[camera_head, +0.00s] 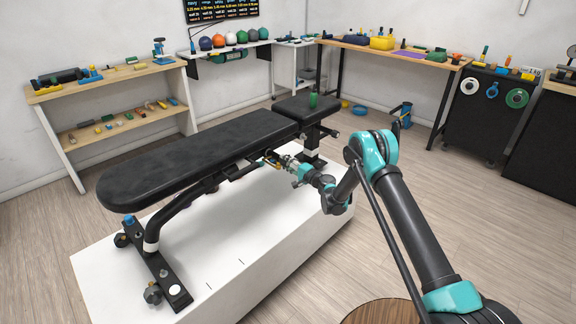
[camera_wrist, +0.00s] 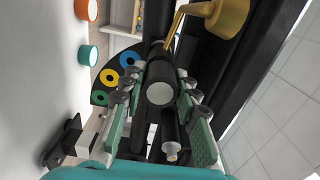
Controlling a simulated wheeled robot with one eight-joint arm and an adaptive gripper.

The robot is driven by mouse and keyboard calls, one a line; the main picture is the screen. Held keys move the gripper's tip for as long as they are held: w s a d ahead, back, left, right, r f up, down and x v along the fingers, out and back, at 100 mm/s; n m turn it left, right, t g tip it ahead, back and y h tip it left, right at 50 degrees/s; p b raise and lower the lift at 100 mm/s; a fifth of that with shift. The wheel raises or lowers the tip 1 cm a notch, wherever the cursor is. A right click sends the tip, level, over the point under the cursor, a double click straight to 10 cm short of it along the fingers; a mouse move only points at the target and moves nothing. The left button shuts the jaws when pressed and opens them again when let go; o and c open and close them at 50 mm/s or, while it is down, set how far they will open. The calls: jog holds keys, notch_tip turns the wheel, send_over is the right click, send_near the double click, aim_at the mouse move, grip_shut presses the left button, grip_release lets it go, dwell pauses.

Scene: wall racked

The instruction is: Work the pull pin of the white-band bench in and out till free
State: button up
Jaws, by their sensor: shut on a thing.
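My gripper (camera_head: 284,162) is at the bench's right side, under the pad near the seat joint. In the wrist view my gripper (camera_wrist: 158,88) has its green-padded fingers on both sides of a dark round knob with a grey end face, which looks like the pull pin (camera_wrist: 161,93). The gripper is shut on it. How far the pin is drawn out cannot be told. In the head view the gripper hides the pin.
The bench stands on a low white platform (camera_head: 110,280). In the wrist view a gold part (camera_wrist: 226,14) with a rod is close above the knob, and a dark plate with coloured rings (camera_wrist: 109,77) lies left. A dark cylinder with a pale tip (camera_wrist: 170,148) hangs below.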

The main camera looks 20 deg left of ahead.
jog(key=shift+v, duration=1.05)
jog(key=o, duration=1.2)
jog(key=shift+v, duration=3.75)
jog(key=shift+f, duration=0.1)
